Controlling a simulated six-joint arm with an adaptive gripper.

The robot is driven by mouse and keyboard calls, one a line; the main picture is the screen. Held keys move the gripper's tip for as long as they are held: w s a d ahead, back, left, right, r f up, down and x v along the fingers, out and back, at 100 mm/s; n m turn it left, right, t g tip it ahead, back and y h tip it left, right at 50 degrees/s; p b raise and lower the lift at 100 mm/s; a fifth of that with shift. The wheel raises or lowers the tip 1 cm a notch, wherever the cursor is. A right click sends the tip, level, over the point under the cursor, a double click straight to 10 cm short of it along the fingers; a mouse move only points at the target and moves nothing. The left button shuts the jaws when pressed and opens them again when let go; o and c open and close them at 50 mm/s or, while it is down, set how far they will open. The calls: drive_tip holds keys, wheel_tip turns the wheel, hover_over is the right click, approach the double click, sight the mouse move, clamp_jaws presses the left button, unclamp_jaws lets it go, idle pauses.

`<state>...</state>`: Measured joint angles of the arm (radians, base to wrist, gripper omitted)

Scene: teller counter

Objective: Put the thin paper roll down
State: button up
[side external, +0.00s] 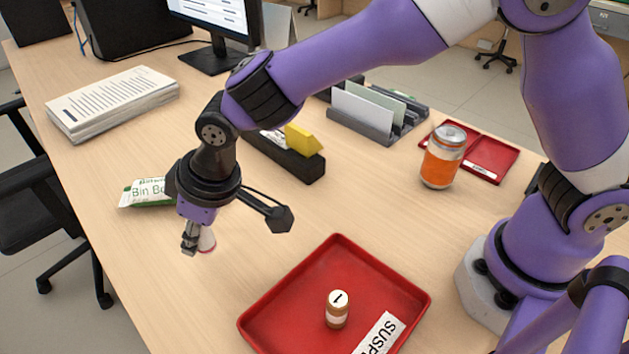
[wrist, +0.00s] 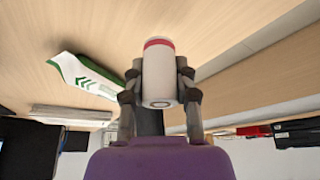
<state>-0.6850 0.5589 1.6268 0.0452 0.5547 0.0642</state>
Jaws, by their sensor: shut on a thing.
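The thin paper roll (wrist: 158,75) is white with a red band near one end. My gripper (wrist: 160,82) is shut on it, one finger on each side, in the wrist view. In the side external view my gripper (side external: 194,240) is at the left part of the counter, and the roll (side external: 207,240) shows partly behind the fingers. The roll looks close to the wooden counter top; I cannot tell whether it touches.
A green-white packet (side external: 146,192) lies close behind my gripper. A black holder (side external: 290,161), an orange can (side external: 442,158) and a paper stack (side external: 112,101) stand farther off. Bare counter lies between gripper and tray.

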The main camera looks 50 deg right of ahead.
sight(211, 258)
drive_tip(key=shift+w+d+f, duration=0.3)
drive_tip(key=shift+w+f, duration=0.25)
drive_tip(key=shift+w, duration=0.15)
drive_tip(key=shift+f, duration=1.95)
drive_tip(key=shift+f, duration=0.15)
drive_tip(key=o, duration=0.8)
drive_tip(key=shift+o, duration=0.2)
